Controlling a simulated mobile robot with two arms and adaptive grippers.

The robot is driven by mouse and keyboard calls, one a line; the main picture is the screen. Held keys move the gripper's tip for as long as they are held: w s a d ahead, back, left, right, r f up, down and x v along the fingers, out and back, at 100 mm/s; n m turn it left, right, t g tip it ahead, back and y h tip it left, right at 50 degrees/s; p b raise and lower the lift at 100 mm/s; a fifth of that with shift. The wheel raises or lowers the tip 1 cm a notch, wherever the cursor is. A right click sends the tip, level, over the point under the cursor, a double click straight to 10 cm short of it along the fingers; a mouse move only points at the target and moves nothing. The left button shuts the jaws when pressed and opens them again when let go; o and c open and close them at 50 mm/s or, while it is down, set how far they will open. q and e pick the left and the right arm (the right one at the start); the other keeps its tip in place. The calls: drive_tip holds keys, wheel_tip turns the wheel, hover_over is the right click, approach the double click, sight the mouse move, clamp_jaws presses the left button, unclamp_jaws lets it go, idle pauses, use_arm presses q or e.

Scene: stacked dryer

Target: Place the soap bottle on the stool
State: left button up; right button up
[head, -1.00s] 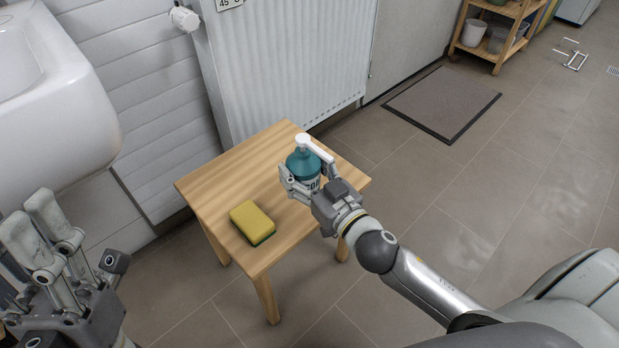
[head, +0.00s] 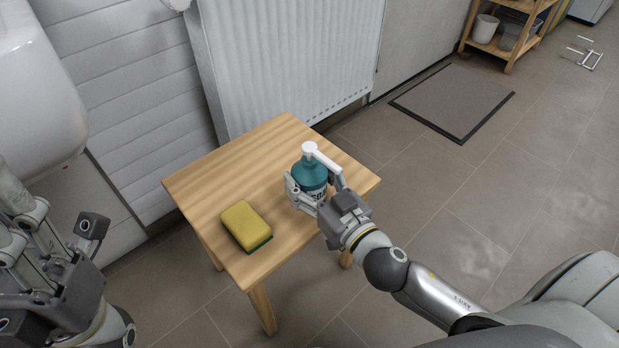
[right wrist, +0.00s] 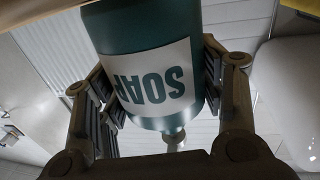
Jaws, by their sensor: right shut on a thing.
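The teal soap bottle (head: 309,176) with a white pump top is over the right part of the wooden stool (head: 205,182) in the head view. My right gripper (head: 311,196) is shut around it from the near right side. In the right wrist view the bottle (right wrist: 150,70) appears upside down with its "SOAP" label, between the two fingers. I cannot tell whether its base touches the stool top. My left gripper (head: 60,235) is at the lower left, away from the stool, with its fingers apart and nothing visible between them.
A yellow and green sponge (head: 246,226) lies on the stool's near left part. A white radiator (head: 290,65) stands behind the stool and a white sink (head: 40,95) is at the left. A grey mat (head: 452,100) and a wooden shelf (head: 510,30) are at the back right.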

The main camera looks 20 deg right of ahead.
drive_tip(key=shift+r, duration=0.1)
drive_tip(key=shift+f, duration=0.2)
drive_tip(key=o, duration=1.3)
drive_tip(key=shift+r, duration=0.15)
drive_tip(key=shift+s+d+b, duration=0.2)
drive_tip(key=shift+s+d, duration=0.2)
drive_tip(key=shift+s, duration=1.55)
drive_tip(key=shift+s+d+b, duration=0.15)
drive_tip(key=shift+s+d, duration=0.2)
drive_tip(key=shift+s, duration=1.65)
drive_tip(key=shift+s+d+b, duration=0.2)
drive_tip(key=shift+s+d, duration=0.2)
drive_tip(key=shift+s, duration=1.55)
